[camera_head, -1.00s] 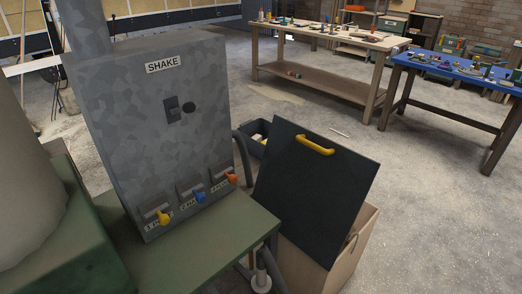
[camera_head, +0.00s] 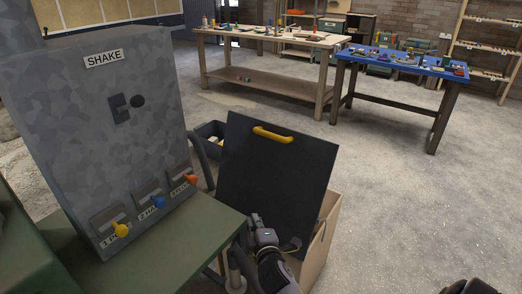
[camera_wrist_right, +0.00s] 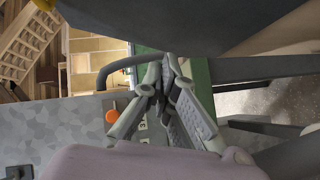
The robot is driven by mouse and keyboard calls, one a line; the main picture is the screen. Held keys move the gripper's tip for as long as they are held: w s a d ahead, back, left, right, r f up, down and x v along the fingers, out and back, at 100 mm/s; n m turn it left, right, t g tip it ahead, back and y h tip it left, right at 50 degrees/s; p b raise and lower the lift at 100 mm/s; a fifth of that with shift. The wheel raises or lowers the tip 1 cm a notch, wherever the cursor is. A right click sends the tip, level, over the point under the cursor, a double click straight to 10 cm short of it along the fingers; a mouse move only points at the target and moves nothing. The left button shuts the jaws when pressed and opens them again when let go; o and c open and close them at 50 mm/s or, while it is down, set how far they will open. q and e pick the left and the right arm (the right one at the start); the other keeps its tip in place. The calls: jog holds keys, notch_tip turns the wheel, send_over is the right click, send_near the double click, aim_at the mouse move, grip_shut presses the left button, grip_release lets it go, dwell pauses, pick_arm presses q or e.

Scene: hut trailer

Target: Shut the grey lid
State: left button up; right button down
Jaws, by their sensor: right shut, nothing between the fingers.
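The grey lid (camera_head: 275,175) is a dark, flat panel with a yellow handle (camera_head: 273,134) near its top edge. It stands raised and leaning above a pale wooden box (camera_head: 321,240). In the right wrist view the lid (camera_wrist_right: 190,22) fills the top as a dark surface. My right gripper (camera_head: 255,222) is in front of the lid's lower part, close to the green bench edge. It is shut and empty, with its fingertips (camera_wrist_right: 165,75) together in the wrist view. I cannot tell whether it touches the lid. My left gripper is not in view.
A grey SHAKE cabinet (camera_head: 105,130) with coloured switches stands at the left on a green bench (camera_head: 180,245). A dark bin (camera_head: 209,132) sits behind the lid. A wooden table (camera_head: 270,92) and a blue-topped table (camera_head: 400,66) stand farther back.

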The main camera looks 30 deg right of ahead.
jog(key=w+d+r+n+t+h, duration=0.1)
jog(key=d+r+n+t, duration=0.1)
jog(key=r, duration=0.5)
jog(key=w+d+r+n+t+h, duration=0.1)
jog(key=r+n+t, duration=0.1)
jog(key=r, duration=0.6)
send_near(259, 132)
jog(key=w+a, duration=0.2)
jog(key=w, duration=0.1)
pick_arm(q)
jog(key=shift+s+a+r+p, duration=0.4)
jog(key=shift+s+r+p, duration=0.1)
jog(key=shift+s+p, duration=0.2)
pick_arm(e)
jog(key=d, duration=0.2)
jog(key=w+d, duration=0.1)
jog(key=shift+w+d+r, duration=0.1)
jog(key=shift+d+r, duration=0.05)
jog(key=shift+r, duration=0.2)
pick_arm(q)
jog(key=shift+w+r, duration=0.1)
